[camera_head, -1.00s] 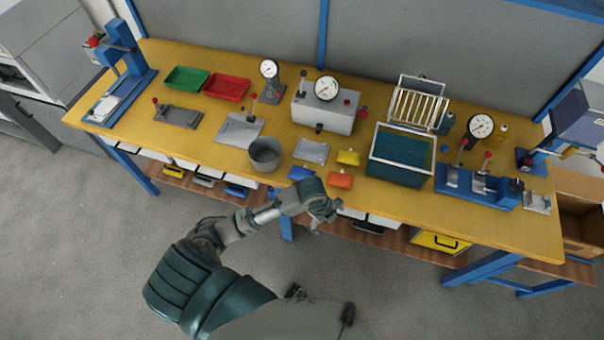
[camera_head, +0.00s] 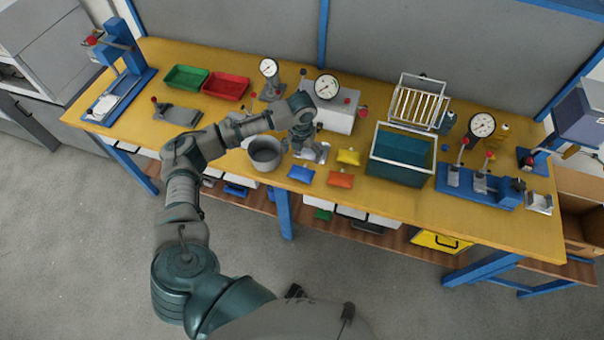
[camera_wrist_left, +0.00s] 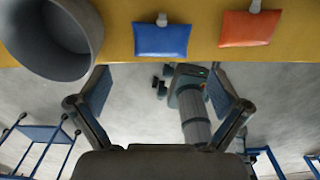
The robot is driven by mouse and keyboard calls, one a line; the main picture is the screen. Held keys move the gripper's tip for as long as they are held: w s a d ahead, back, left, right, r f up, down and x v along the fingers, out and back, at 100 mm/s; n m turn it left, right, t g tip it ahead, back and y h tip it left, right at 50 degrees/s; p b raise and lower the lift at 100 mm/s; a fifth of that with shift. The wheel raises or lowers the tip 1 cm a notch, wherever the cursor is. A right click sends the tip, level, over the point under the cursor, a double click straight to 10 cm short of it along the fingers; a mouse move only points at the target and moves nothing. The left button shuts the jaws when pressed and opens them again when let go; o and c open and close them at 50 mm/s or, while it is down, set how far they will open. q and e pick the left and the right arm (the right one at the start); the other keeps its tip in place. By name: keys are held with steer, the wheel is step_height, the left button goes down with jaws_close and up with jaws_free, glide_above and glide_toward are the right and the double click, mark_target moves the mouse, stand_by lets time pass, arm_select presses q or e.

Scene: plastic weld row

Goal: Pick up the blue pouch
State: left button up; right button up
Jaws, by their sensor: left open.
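The blue pouch (camera_head: 300,174) lies flat near the front edge of the yellow table, between the grey bucket and the orange pouch. It also shows in the left wrist view (camera_wrist_left: 162,40), at the top centre, with its pale spout pointing up. My left gripper (camera_head: 308,150) is above the table just behind the blue pouch, over a grey plate. In the left wrist view its two fingers (camera_wrist_left: 160,98) are spread wide with nothing between them. The blue pouch appears beyond the fingertips and apart from them. My right gripper is not in view.
A grey bucket (camera_head: 265,154) stands just left of the blue pouch. A gauge box (camera_head: 331,113) stands behind. The table's front edge is close.

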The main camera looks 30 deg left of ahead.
mark_target(302, 169)
arm_select(q)
step_height(302, 169, down, 5)
steer(key=shift+r, duration=0.1)
step_height(302, 169, down, 4)
steer(key=shift+f+b, duration=0.25)
steer(key=shift+b, duration=0.05)
steer(key=shift+f, duration=0.35)
steer(key=shift+r, duration=0.1)
steer(key=c, duration=0.5)
steer(key=shift+c, duration=0.8)
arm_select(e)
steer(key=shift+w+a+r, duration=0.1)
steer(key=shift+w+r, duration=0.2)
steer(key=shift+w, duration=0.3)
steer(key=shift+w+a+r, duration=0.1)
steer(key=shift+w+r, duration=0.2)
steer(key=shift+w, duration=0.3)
